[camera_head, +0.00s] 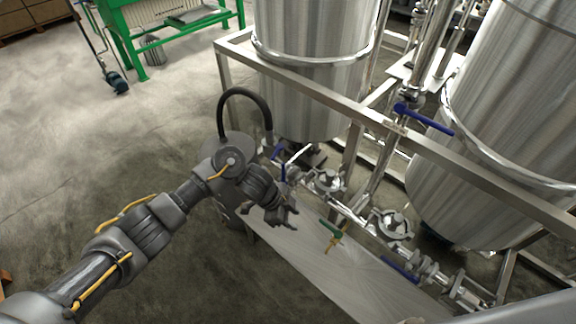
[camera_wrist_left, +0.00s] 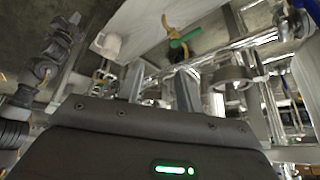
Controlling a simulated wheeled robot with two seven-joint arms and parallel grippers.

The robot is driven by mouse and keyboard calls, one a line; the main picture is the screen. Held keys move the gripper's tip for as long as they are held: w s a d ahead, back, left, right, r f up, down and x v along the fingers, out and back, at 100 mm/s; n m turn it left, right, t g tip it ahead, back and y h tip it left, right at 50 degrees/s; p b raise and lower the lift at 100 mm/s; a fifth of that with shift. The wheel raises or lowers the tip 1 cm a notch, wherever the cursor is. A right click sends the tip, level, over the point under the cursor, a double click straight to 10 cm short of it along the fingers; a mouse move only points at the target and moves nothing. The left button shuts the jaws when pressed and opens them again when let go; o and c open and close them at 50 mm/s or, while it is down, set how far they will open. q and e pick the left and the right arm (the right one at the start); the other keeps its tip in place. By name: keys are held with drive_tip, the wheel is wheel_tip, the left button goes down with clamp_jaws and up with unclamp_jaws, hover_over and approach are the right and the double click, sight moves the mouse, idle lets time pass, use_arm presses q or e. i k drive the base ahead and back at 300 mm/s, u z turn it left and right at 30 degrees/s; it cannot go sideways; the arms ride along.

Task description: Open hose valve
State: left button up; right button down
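A small valve with a green handle and a brass-yellow body (camera_head: 331,229) sits over the steel plate, at the pipework's near side. It also shows beyond my fingers in the left wrist view (camera_wrist_left: 185,38). My left gripper (camera_head: 287,217) is to the left of this valve in the head view, apart from it. In the left wrist view its two fingers (camera_wrist_left: 160,88) stand apart with nothing held between them. A dark jointed arm, likely my right, shows at the left of the wrist view; its gripper's state is unclear.
Blue-handled valves are on the pipes, one close behind my left gripper (camera_head: 279,160), one higher up (camera_head: 424,118), one low right (camera_head: 400,268). Two steel tanks (camera_head: 315,70) (camera_head: 500,130) stand in a metal frame. Open floor lies left.

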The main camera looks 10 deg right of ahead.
sight(283, 164)
drive_tip(key=i, duration=0.95)
drive_tip(key=u, duration=0.05)
